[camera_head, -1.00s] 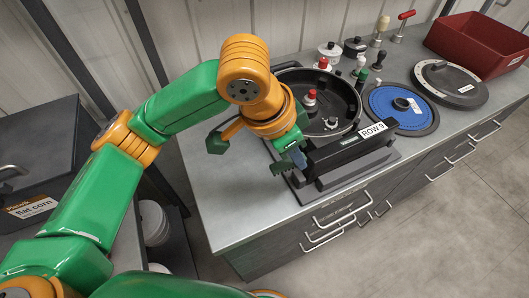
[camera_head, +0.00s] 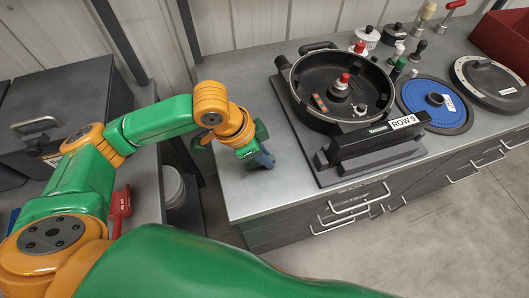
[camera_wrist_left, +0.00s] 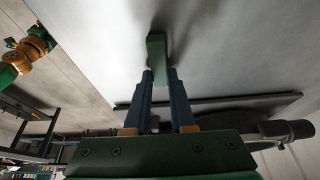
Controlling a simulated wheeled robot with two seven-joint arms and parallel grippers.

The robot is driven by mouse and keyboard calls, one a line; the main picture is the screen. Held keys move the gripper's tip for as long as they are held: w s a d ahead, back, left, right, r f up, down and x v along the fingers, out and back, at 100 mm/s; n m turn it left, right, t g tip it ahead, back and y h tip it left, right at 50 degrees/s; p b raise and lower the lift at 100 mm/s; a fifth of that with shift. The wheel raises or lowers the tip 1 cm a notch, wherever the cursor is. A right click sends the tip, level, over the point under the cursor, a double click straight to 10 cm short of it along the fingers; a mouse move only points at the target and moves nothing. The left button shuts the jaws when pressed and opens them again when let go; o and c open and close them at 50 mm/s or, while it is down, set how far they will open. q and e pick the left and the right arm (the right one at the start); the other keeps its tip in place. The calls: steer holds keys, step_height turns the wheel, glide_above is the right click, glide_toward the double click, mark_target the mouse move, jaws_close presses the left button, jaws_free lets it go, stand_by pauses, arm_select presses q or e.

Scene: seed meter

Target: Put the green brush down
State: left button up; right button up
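My left gripper (camera_head: 266,161) is low over the bare left part of the grey bench, left of the black tray. In the left wrist view its two blue fingers (camera_wrist_left: 160,78) are close together. The green brush (camera_wrist_left: 156,50) shows as a small green block between the fingertips and just past them, with a shadow on the bench beside it. The fingers look closed on its near end. I cannot tell whether its far end touches the bench. In the head view the hand largely hides the brush.
The black seed meter bowl (camera_head: 319,85) with a red-topped knob sits on the tray (camera_head: 296,153), beside the ROW 9 bar (camera_head: 378,140). A blue disc (camera_head: 415,94) and a dark disc (camera_head: 490,75) lie to the right. Bare bench (camera_head: 230,85) surrounds the left gripper.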

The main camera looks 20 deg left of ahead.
mark_target(245, 165)
arm_select(q)
steer(key=o, duration=0.4)
steer(key=shift+c, duration=0.2)
steer(key=p+v, duration=0.1)
steer(key=v, duration=1.1)
steer(key=shift+r, duration=0.2)
